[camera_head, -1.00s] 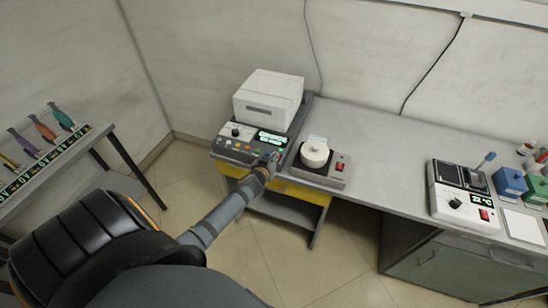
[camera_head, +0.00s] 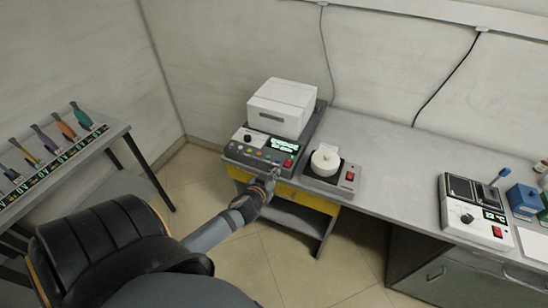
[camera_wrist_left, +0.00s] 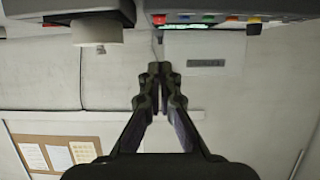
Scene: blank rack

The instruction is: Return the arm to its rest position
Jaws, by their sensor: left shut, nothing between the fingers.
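My left gripper (camera_head: 274,176) is in front of the control panel (camera_head: 262,149) at the bench's near left edge, just below its right end. In the left wrist view, where the scene appears upside down, the gripper's two fingers (camera_wrist_left: 160,72) meet at their tips with nothing between them. The panel's coloured buttons (camera_wrist_left: 232,19) show at the top of that view. My left arm (camera_head: 207,234) reaches in from the lower left. My right gripper is in neither view.
A white box (camera_head: 282,106) stands behind the panel. A white round part sits on a small device (camera_head: 332,179) to its right. A device with dark wells (camera_head: 474,208) stands farther right. A rack with coloured-handled tools (camera_head: 62,150) is at the left. Bare bench lies between the devices.

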